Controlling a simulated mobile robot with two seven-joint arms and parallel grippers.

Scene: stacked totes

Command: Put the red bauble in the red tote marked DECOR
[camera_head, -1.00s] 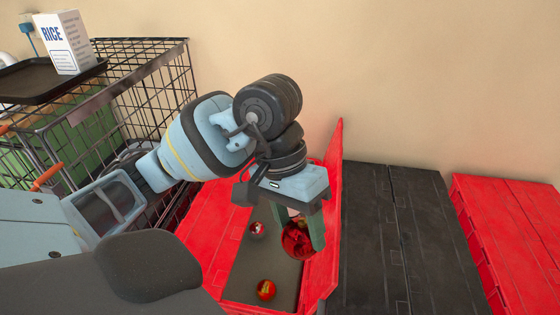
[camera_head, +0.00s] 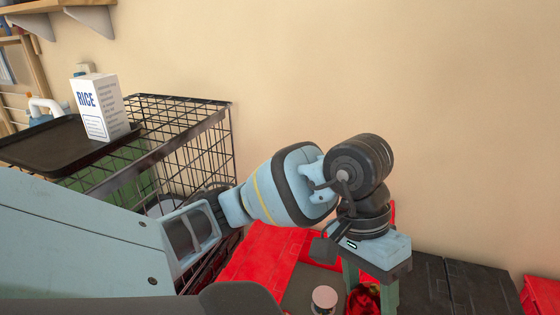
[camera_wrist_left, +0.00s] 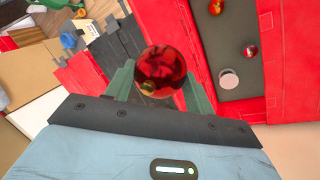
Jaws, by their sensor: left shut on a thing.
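My left gripper (camera_head: 371,290) is shut on the red bauble (camera_head: 362,300), a shiny dark-red ball low in the head view. In the left wrist view the bauble (camera_wrist_left: 160,72) sits between the two green fingers. The red tote (camera_wrist_left: 283,60) stands open at the right of that view, with a dark floor. No DECOR mark is readable. My right gripper is not in view.
A wire cart (camera_head: 205,115) stands left, with a black tray (camera_head: 60,150) and a RICE box (camera_head: 100,108) on it. Black lids (camera_head: 460,285) and another red tote (camera_head: 540,290) lie right of the open tote. A wall rises behind.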

